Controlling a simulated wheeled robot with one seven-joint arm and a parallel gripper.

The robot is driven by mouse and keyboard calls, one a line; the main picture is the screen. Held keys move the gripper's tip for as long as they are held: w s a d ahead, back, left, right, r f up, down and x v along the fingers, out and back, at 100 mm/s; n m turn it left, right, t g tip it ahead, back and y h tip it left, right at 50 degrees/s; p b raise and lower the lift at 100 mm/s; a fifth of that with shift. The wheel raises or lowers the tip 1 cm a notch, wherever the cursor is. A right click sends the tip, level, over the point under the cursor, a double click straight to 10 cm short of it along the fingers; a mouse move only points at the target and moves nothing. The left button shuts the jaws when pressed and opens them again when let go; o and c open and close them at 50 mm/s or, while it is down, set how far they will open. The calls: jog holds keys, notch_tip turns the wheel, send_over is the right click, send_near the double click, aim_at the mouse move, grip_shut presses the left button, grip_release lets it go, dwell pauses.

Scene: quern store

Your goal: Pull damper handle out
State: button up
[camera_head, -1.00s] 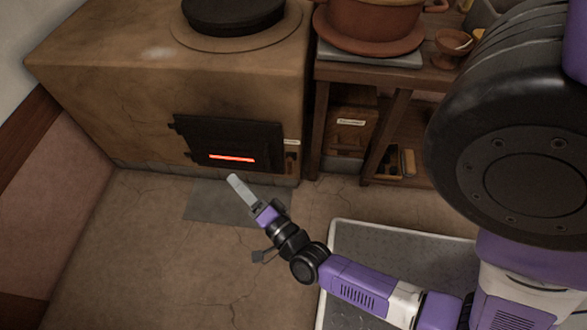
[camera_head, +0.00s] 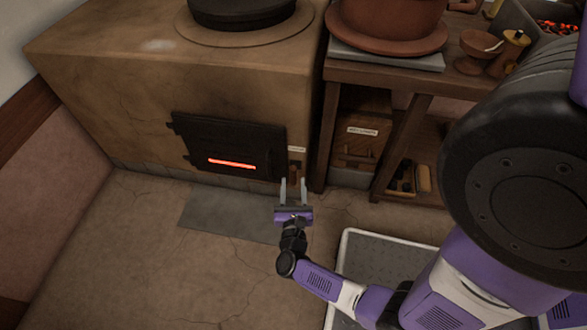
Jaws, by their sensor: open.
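The clay stove (camera_head: 80,80) stands at the left, with a black fire door (camera_head: 222,137) whose slot glows red. Right of the door, on the stove front, is a small pale label (camera_head: 297,149). Just below the label is a small dark brown piece (camera_head: 297,170), which looks like the damper handle; its lower part is partly hidden by my fingers. My gripper (camera_head: 293,188) is open, its two grey fingers apart and pointing at the stove front just below this piece. Nothing shows between the fingers. I cannot tell whether they touch the handle.
A wooden shelf unit (camera_head: 415,78) with a labelled wooden box (camera_head: 358,135) stands close to the right of the stove. A grey plate (camera_head: 230,212) lies on the floor before the stove. A raised-edge tray (camera_head: 375,270) lies under my arm.

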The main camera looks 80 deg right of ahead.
aim_at(293, 172)
jog(key=b+x, duration=0.1)
jog(key=x, duration=0.5)
jog(key=shift+d+f, duration=0.1)
jog(key=shift+d, duration=0.2)
jog(key=shift+w, duration=0.1)
grip_shut()
dwell(1.0)
